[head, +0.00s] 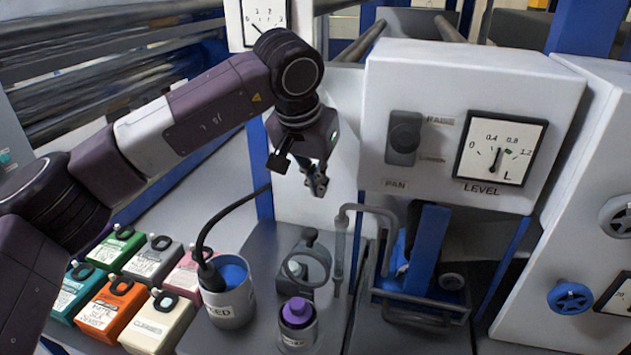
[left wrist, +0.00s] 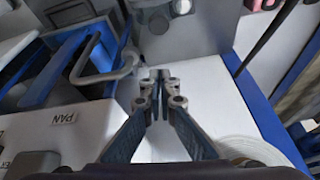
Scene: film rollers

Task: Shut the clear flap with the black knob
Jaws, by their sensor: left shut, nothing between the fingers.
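I cannot make out a clear flap for certain in either view. A dark round knob (head: 405,138) sits on a grey plate on the white control box (head: 375,95), above the PAN label; whether it belongs to a flap I cannot tell. My left gripper (head: 317,183) hangs left of that box, in front of a white panel (head: 345,100). It is shut and empty, pointing down. In the left wrist view its closed fingertips (left wrist: 160,76) show over a white surface. My right gripper is not in view.
A grey bent tube (head: 341,240) and blue-walled pan unit (head: 428,245) stand below the box. A metal cup (head: 232,308) with a black hose, a purple-capped pot (head: 297,325) and several coloured cartridges (head: 112,305) occupy the shelf. A blue handwheel (head: 570,297) juts out at right.

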